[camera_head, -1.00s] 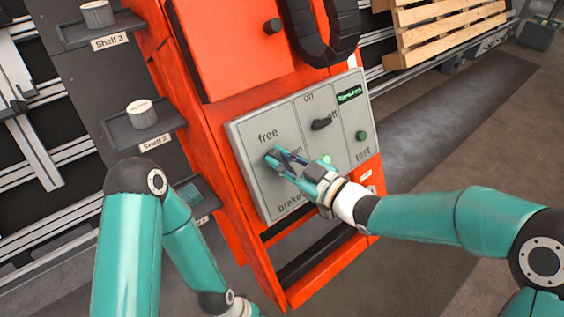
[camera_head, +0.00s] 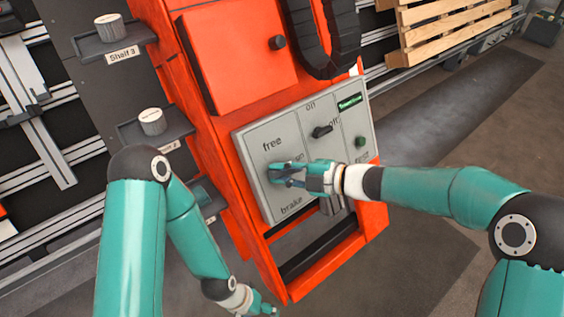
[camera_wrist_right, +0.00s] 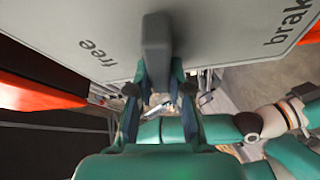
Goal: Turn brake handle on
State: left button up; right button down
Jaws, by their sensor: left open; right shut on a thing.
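The brake handle (camera_wrist_right: 156,40) is a dark grey lever on the grey control panel (camera_head: 300,128). In the right wrist view it stands between the labels "free" on the left and "brake" on the right. My right gripper (camera_head: 279,174) is shut on the handle, with one finger on each side; its fingers also show in the wrist view (camera_wrist_right: 156,75). In the head view the fingers hide most of the handle. My left gripper (camera_head: 266,310) is open and empty, low at the bottom edge, away from the panel and partly cut off.
The panel also has a black on/off switch (camera_head: 322,131), a green button (camera_head: 360,142) and a small green display (camera_head: 350,102). The panel sits on an orange cabinet (camera_head: 235,60). Shelves with round pieces stand to the left. A wooden pallet (camera_head: 440,30) is at upper right.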

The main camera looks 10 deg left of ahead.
jog(key=shift+s+f+n+g+h+p, duration=0.1)
jog(key=shift+n+g+h+p, duration=0.15)
jog(key=shift+n+p, duration=0.35)
jog(key=shift+s+f+n+g+h+p, duration=0.15)
jog(key=shift+n+g+p, duration=0.1)
jog(key=shift+n+p, duration=0.3)
jog(key=shift+n, duration=0.35)
jog(key=shift+f, duration=0.2)
jog(key=c, duration=1.1)
grip_release()
jog(key=shift+r, duration=0.15)
jog(key=shift+w+d, duration=0.1)
jog(key=shift+d, duration=0.05)
jog(key=shift+d+r, duration=0.2)
jog(key=shift+d, duration=0.05)
jog(key=v, duration=1.1)
jog(key=shift+r, duration=0.15)
